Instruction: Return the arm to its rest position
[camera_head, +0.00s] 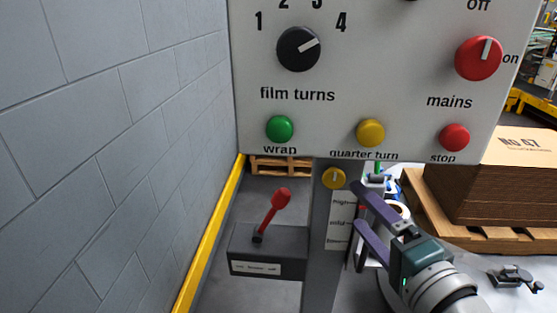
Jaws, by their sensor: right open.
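My right gripper (366,208) is at the lower middle right, coming in from the bottom right. Its two purple fingers are spread apart with nothing between them. The fingertips are close to the grey post, just below the yellow quarter turn button (371,132) and beside a small yellow knob (333,178). Whether a finger touches the post is hard to tell. My left gripper is not in view.
A control panel (360,70) hangs above with a black film turns dial (298,48), red mains knob (479,58), green wrap button (280,129) and red stop button (454,137). A red lever (274,211) stands left. Cardboard (490,185) lies right; a wall (110,130) bounds the left.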

